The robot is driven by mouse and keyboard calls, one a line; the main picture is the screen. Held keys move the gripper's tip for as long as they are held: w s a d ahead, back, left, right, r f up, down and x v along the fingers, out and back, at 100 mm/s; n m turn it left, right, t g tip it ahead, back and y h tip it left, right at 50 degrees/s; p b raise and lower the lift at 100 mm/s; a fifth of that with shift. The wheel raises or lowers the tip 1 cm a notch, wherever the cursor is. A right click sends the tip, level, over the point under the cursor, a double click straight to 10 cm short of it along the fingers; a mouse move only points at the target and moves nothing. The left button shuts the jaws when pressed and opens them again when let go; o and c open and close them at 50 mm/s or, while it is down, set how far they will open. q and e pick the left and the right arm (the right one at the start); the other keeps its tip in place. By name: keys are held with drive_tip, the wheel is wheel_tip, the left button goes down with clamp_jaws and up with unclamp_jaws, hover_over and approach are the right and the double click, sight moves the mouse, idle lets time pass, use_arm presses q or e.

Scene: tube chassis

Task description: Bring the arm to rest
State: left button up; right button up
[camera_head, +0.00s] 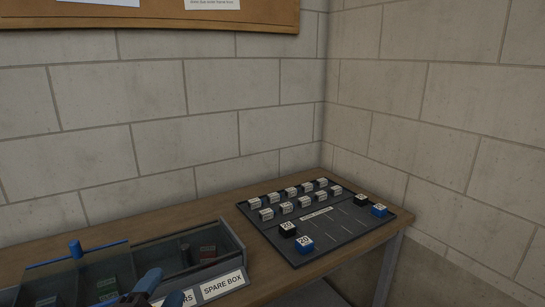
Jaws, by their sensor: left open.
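The rest of the left arm is out of the picture. My right gripper is not in view.
The box on the wooden table (200,212) has dark, see-through parts and several small items inside. A dark board (336,232) with several white-labelled blocks, some black or blue, lies to the right. Brick walls stand behind.

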use_arm(q)
drive_tip(key=s+a+f+n+g+y, duration=0.3)
drive_tip(key=s+a+f+n+g, duration=0.15)
drive_tip(key=f, duration=0.25)
drive_tip(key=s+a+f+n+g+y, duration=0.3)
drive_tip(key=s+f+n+g, duration=0.15)
drive_tip(key=f+n, duration=0.2)
drive_tip(key=s+a+f+n+g+h, duration=0.15)
drive_tip(key=s+f+g, duration=0.25)
drive_tip(key=s, duration=0.4)
drive_tip(key=s+f+n+g+y, duration=0.1)
drive_tip(key=s+f+n+g, duration=0.3)
drive_tip(key=s, duration=0.5)
drive_tip(key=w+f+m+t+h, duration=0.1)
drive_tip(key=w+f+m+t, duration=0.1)
drive_tip(key=w+f+t, duration=0.6)
drive_tip(key=shift+w+d+f+t, duration=0.15)
drive_tip(key=shift+w+f+t, duration=0.25)
drive_tip(key=shift+f, duration=0.45)
